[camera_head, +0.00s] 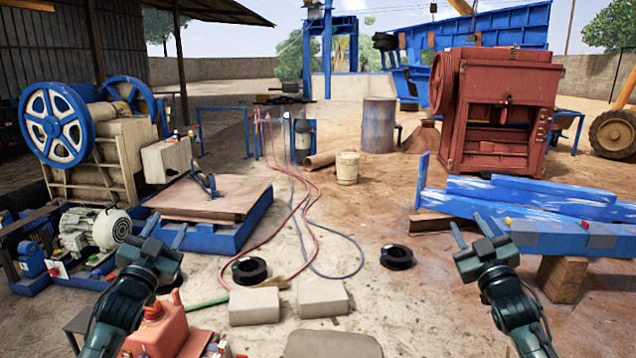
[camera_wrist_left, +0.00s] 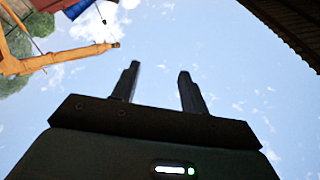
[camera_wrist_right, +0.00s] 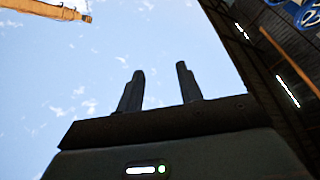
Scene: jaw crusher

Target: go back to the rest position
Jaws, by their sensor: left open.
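My left gripper (camera_head: 166,236) is raised at the left of the head view, over the floor near the red fuel can. Its two fingers stand apart with nothing between them, and the left wrist view shows the same fingers (camera_wrist_left: 157,88) against open sky. My right gripper (camera_head: 471,231) is raised at the right of the head view, in front of the blue beams. Its fingers are apart and empty, and the right wrist view shows them (camera_wrist_right: 158,88) against the sky. Both grippers point upward.
A red fuel can (camera_head: 158,330) and a motor (camera_head: 95,230) are near my left arm. Blue beams (camera_head: 560,232) lie on wooden blocks (camera_head: 562,278) by my right arm. Concrete blocks (camera_head: 254,306) and black spools (camera_head: 397,257) lie on the floor between the arms.

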